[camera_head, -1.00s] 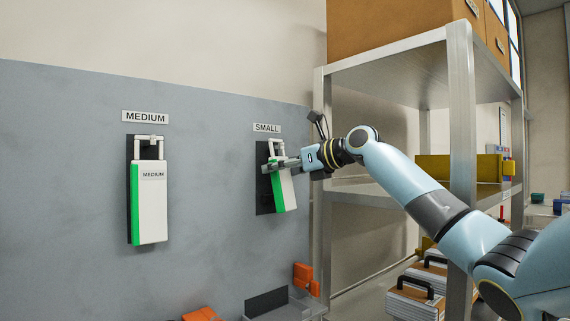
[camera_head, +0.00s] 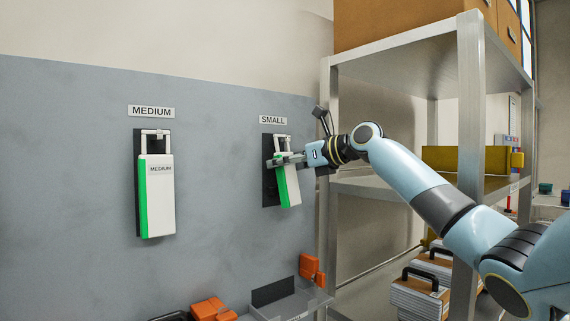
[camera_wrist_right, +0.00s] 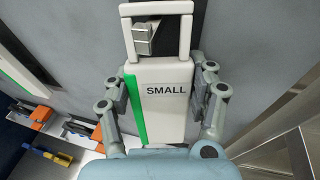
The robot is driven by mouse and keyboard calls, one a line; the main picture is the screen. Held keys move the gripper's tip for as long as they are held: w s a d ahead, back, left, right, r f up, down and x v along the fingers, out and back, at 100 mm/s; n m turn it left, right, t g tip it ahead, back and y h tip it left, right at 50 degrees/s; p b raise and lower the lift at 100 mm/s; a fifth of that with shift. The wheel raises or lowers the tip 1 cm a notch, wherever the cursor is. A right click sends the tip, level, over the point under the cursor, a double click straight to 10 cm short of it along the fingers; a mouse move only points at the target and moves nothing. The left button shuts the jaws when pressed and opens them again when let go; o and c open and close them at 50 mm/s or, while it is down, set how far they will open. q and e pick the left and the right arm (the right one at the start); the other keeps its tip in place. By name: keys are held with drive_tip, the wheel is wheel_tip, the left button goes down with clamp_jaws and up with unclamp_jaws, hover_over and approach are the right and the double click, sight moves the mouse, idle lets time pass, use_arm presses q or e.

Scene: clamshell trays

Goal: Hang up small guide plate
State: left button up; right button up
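The small guide plate (camera_wrist_right: 163,110) is a white slab with a green left edge, a "SMALL" label and a white loop handle (camera_wrist_right: 184,38). In the head view it (camera_head: 289,191) leans slightly in front of a dark backing panel under the "SMALL" sign (camera_head: 273,120). A pale hook (camera_wrist_right: 143,38) shows inside the handle's opening, below its top bar; contact cannot be told. My right gripper (camera_wrist_right: 163,82) has its fingers against both sides of the plate; it also shows in the head view (camera_head: 286,160). My left gripper is not in view.
A medium guide plate (camera_head: 158,200) hangs to the left under a "MEDIUM" sign (camera_head: 152,111). A metal shelf rack (camera_head: 470,110) stands close on the right, behind my right arm. Orange-handled items (camera_head: 311,268) and a grey tray (camera_head: 285,306) lie below.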

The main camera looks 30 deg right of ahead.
drive_tip(key=o, duration=0.5)
drive_tip(key=v, duration=1.2)
